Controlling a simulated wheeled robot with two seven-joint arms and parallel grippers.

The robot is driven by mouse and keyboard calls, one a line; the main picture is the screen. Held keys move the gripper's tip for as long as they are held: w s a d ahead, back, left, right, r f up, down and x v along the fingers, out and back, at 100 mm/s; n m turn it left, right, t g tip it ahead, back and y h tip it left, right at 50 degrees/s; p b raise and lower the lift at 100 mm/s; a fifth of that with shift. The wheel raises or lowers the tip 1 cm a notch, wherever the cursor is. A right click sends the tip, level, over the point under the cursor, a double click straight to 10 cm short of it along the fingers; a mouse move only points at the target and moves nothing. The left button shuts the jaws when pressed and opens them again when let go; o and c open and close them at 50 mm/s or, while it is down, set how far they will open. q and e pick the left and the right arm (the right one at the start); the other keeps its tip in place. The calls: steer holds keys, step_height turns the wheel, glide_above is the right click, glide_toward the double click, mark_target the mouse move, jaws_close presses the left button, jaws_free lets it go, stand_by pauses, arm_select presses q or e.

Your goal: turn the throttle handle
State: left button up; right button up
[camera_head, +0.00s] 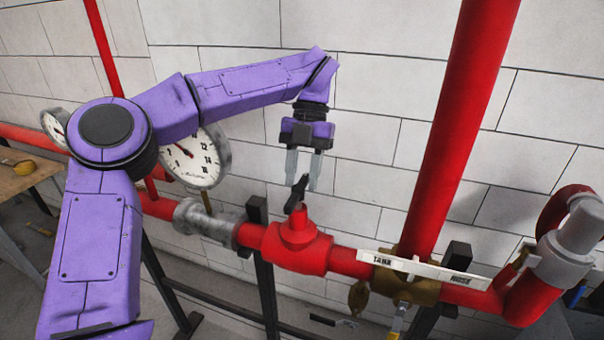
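The throttle handle (297,194) is a small black lever on top of a red valve body (297,246) in the horizontal red pipe. It stands tilted, its upper end leaning right. My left gripper (303,186) points down from above with its two grey fingers apart. The handle's upper end shows between the fingertips in the picture. I cannot tell whether either finger touches it. My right gripper is not in view.
Two pressure gauges, a near one (196,157) and a far one (55,127), stand behind my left arm. A thick red vertical pipe (450,130) rises right of the valve. A white label bar (420,268) crosses the pipe there. A white block wall (400,90) is behind.

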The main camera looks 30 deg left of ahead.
arm_select(q)
steer(key=shift+w+f, duration=0.1)
steer(key=shift+w, duration=0.1)
steer(key=shift+r, duration=0.35)
steer(key=p+v, duration=0.6)
steer(key=v, duration=0.4)
steer(key=shift+w, duration=0.15)
steer(key=shift+a+f, duration=0.1)
steer(key=shift+f, duration=0.05)
